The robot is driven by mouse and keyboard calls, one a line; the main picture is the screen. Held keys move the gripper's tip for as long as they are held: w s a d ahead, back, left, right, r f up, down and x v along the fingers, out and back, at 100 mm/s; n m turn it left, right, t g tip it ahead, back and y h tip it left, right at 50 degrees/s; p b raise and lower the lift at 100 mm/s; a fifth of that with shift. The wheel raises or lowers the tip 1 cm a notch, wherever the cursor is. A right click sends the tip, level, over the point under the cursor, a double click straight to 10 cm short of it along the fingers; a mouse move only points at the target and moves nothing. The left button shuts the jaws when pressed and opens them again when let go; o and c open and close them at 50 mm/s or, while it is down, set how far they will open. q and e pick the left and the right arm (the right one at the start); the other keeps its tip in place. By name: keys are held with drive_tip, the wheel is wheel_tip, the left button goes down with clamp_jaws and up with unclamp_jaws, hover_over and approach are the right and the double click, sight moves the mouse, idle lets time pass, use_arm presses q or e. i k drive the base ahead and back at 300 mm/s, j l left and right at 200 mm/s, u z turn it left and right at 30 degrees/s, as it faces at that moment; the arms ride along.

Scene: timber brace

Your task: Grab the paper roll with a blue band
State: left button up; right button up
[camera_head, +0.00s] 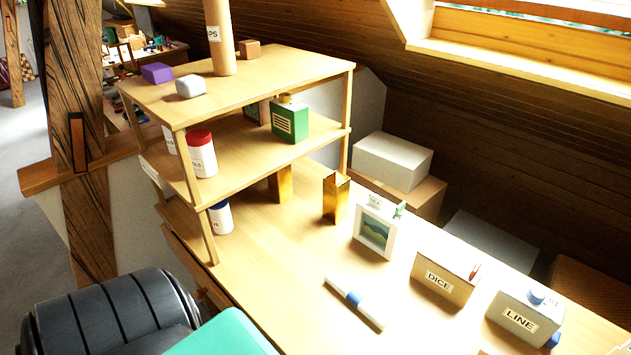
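A white paper roll with a blue band (347,293) around its middle lies on its side on the light wooden desk (290,265). It lies slantwise, in front of the small picture frame and left of the DICE box, with bare desk around it. Nothing covers it. Neither of my grippers shows in the head view.
A wooden shelf unit (285,78) stands on the desk at the left, holding jars, a green box (290,121) and small blocks. A picture frame (375,232), a gold box (335,198), a DICE box (443,279) and a LINE box (523,317) stand behind and right of the roll.

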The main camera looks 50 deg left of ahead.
sight(358, 301)
drive_tip(key=u, duration=1.05)
drive_tip(key=k+j, duration=0.05)
